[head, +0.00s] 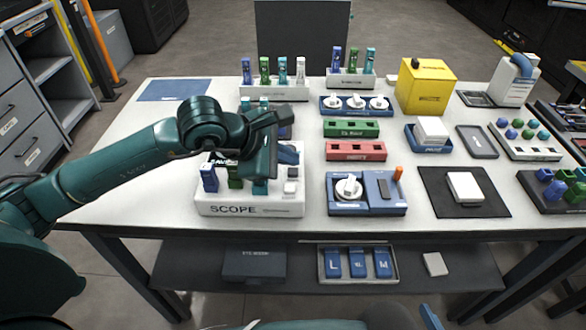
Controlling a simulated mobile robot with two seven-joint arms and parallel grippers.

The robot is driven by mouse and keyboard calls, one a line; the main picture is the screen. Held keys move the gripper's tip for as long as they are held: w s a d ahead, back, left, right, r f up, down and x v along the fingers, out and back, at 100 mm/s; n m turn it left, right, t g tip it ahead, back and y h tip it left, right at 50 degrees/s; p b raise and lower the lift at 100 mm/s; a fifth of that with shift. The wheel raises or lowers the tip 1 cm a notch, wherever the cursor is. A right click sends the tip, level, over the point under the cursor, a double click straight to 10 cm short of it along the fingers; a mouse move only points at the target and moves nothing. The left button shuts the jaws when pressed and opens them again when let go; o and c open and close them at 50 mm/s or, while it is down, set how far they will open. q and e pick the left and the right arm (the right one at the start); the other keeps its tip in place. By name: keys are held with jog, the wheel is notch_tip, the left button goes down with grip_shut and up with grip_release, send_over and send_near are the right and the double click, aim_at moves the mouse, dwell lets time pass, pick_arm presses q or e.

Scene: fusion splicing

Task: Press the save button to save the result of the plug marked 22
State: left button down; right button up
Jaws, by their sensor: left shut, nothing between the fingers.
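The white device labelled SCOPE (250,209) stands at the front left of the table. A blue plug (208,178) and a green plug (235,180) stand upright on it, with a teal piece to their right. A small white block (291,187) sits at its right side; I cannot tell whether it is the save button. My left gripper (262,178) hangs over the scope, pointing down, shut and empty. It hides much of the scope's top, and I cannot tell whether it touches anything. The marking 22 is not readable on any plug.
White racks with upright plugs (274,92) (351,80) stand at the back. A blue unit with a white knob (348,188) is right of the scope. A yellow box (425,88) stands at the back right.

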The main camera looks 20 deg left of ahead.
pick_arm(q)
jog(key=shift+f+b, duration=0.5)
jog(key=shift+b, duration=0.25)
jog(key=shift+s+f+b, duration=0.15)
jog(key=shift+f+b, duration=0.45)
jog(key=shift+f, duration=0.05)
dwell(0.3)
jog(key=shift+a+f+b, duration=0.1)
jog(key=shift+f+b, duration=0.15)
jog(key=shift+b, duration=0.1)
dwell(0.8)
jog(key=shift+r, duration=0.15)
jog(key=shift+w+r, duration=0.2)
jog(key=shift+r, duration=0.3)
